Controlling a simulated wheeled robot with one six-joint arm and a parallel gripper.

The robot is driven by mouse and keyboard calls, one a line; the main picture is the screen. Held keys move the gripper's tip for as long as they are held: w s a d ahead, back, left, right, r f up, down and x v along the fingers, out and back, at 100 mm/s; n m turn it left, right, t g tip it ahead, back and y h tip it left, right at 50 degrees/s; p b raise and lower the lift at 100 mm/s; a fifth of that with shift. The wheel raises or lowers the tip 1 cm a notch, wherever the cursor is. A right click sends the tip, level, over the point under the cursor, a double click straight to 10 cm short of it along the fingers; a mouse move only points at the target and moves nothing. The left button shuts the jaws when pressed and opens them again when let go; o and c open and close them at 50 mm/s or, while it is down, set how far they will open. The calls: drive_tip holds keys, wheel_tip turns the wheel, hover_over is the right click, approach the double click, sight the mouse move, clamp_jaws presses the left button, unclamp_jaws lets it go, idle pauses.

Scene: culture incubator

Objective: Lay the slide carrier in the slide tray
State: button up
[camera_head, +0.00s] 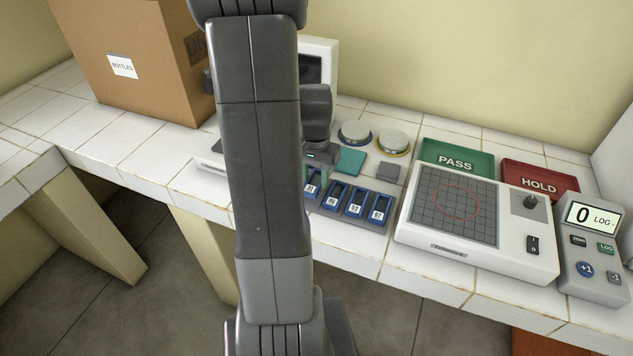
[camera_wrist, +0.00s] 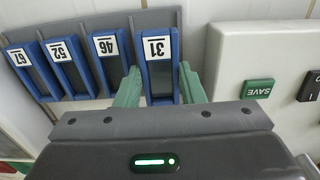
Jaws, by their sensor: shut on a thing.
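The slide carrier marked 31 (camera_wrist: 157,48) is a blue frame with a white label and a dark window. My gripper (camera_wrist: 160,88) has its green fingers on both sides of it and is shut on it. The grey slide tray (camera_wrist: 165,19) lies under the row, with carriers 46 (camera_wrist: 105,46), 52 (camera_wrist: 58,52) and 67 (camera_wrist: 17,58) beside it. Carrier 31 lines up with the end slot; whether it rests there or hangs slightly above cannot be told. In the head view the held carrier (camera_head: 311,189) is partly hidden by my arm.
A white device with a gridded plate (camera_head: 455,207) stands right of the tray. Behind are two round dishes (camera_head: 392,142), a teal pad (camera_head: 351,161) and a grey block (camera_head: 388,173). PASS (camera_head: 457,160) and HOLD (camera_head: 540,187) trays stand farther right. A cardboard box (camera_head: 135,60) stands left.

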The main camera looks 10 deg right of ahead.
sight(315, 180)
drive_tip(key=shift+f, duration=1.05)
drive_tip(key=shift+f, duration=0.1)
drive_tip(key=o, duration=0.7)
wheel_tip(315, 180, up, 12)
drive_tip(key=shift+r, duration=0.15)
drive_tip(key=shift+w+f, duration=0.1)
drive_tip(key=shift+f, duration=4.25)
